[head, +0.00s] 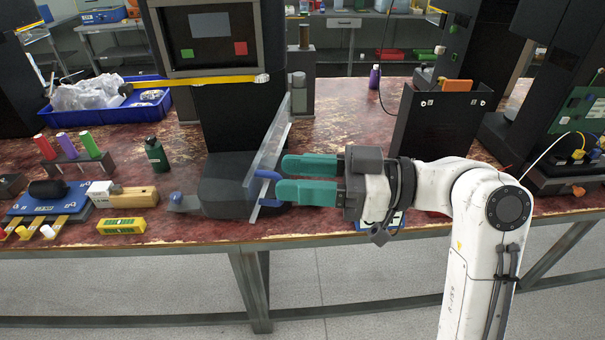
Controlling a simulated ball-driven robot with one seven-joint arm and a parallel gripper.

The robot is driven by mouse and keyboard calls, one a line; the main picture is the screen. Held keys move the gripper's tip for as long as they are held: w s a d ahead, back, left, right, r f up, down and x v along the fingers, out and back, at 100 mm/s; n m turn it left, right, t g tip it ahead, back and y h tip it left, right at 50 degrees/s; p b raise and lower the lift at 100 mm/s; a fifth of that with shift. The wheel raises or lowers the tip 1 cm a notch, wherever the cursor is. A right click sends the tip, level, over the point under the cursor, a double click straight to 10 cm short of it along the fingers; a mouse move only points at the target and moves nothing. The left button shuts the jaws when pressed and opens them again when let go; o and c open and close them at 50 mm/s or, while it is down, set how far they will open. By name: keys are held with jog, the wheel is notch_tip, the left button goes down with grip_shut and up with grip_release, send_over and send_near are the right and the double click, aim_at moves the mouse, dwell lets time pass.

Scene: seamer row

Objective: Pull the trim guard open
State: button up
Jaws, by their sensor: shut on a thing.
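The trim guard (266,155) is a narrow, greyish see-through panel at the dark seaming machine in the middle of the head view. It is seen nearly edge-on and runs from the grey post at the back toward the table's front edge. A blue handle (267,174) is on its right face near the front end. My gripper (281,178) comes in from the right with its teal fingers level, one above the other. It is shut on the blue handle, and the fingers partly hide the grip.
The machine's dark base (225,186) lies just left of the guard. A black bin (437,125) stands behind my wrist. The table between guard and bin is clear.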

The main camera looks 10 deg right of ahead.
dwell(0.3)
jog(key=b+v, duration=0.1)
jog(key=v, duration=0.9)
jog(key=shift+d, duration=0.35)
jog(key=shift+s, duration=0.1)
jog(key=s+d+f+m+h+p, duration=0.1)
jog(key=s+f+m+h, duration=0.2)
jog(key=f, duration=0.6)
jog(key=s+d+f+m+t+h, duration=0.1)
jog(key=f+m+h, duration=0.35)
jog(key=f, duration=0.45)
jog(key=s+d+f+m+h+p, duration=0.1)
jog(key=s+d+f+m+h, duration=0.2)
jog(key=f, duration=0.6)
jog(key=s+d+f+m+g+h, duration=0.2)
jog(key=s+d+f+h, duration=0.1)
jog(key=s, duration=0.5)
jog(key=s+d+f+m+g+h+p, duration=0.1)
jog(key=s+d+f+m+h, duration=0.2)
jog(key=s, duration=0.6)
notch_tip(320, 180, down, 3)
jog(key=shift+d+g+h, duration=0.4)
jog(key=shift+d+h, duration=0.25)
jog(key=shift+d, duration=0.3)
